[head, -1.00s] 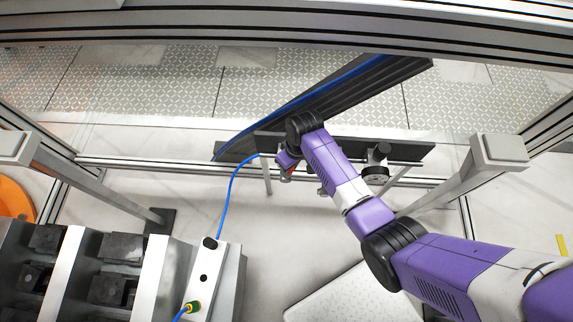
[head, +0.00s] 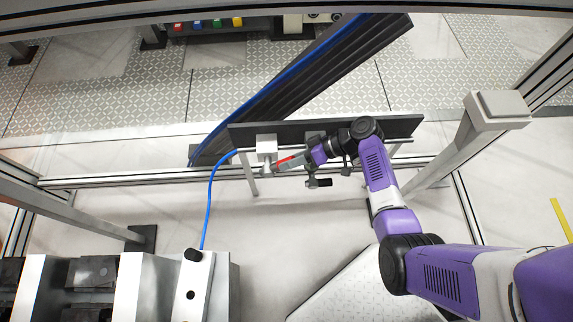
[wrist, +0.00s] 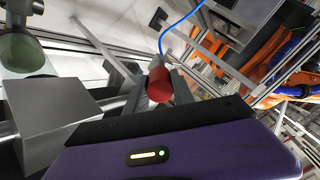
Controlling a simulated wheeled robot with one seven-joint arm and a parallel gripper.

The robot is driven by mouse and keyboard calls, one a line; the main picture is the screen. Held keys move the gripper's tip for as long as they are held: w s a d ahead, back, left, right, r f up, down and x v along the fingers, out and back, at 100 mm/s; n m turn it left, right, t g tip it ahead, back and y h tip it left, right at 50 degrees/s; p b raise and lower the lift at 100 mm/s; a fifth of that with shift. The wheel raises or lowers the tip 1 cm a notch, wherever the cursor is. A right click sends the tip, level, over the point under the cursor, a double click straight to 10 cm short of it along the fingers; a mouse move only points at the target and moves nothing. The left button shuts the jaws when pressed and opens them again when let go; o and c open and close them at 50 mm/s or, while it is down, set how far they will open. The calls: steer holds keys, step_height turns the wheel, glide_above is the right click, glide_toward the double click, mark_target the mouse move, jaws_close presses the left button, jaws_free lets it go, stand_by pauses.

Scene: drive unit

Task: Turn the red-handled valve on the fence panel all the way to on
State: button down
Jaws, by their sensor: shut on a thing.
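The red valve handle (head: 287,160) sits at the fence panel (head: 375,126) in the head view, reaching right from a pale box-shaped body (head: 266,146). My gripper (head: 284,165) comes in from the right, level with the panel, and is shut on the red handle. In the wrist view the red handle (wrist: 159,83) shows its rounded end between the two grey fingers of my gripper (wrist: 157,92). The fingers hide part of the handle, and its exact turn angle is hard to tell.
A blue hose (head: 210,195) runs from the panel down to a white block (head: 192,285) at lower left. A dark fitting (head: 318,183) hangs below my gripper. Frame posts stand on both sides, one at right (head: 440,160). The floor below the panel is open.

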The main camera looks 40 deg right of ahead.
steer(key=shift+s+d+f+y+b, duration=0.1)
steer(key=shift+d+f+y+b, duration=0.3)
steer(key=shift+b, duration=0.3)
steer(key=shift+a+t, duration=0.15)
steer(key=shift+t, duration=0.15)
steer(key=c, duration=1.1)
jaws_free()
steer(key=shift+o, duration=0.2)
steer(key=v, duration=0.7)
steer(key=shift+s+d+r, duration=0.15)
steer(key=shift+s+d, duration=0.1)
steer(key=shift+d, duration=0.05)
steer(key=shift+c, duration=0.4)
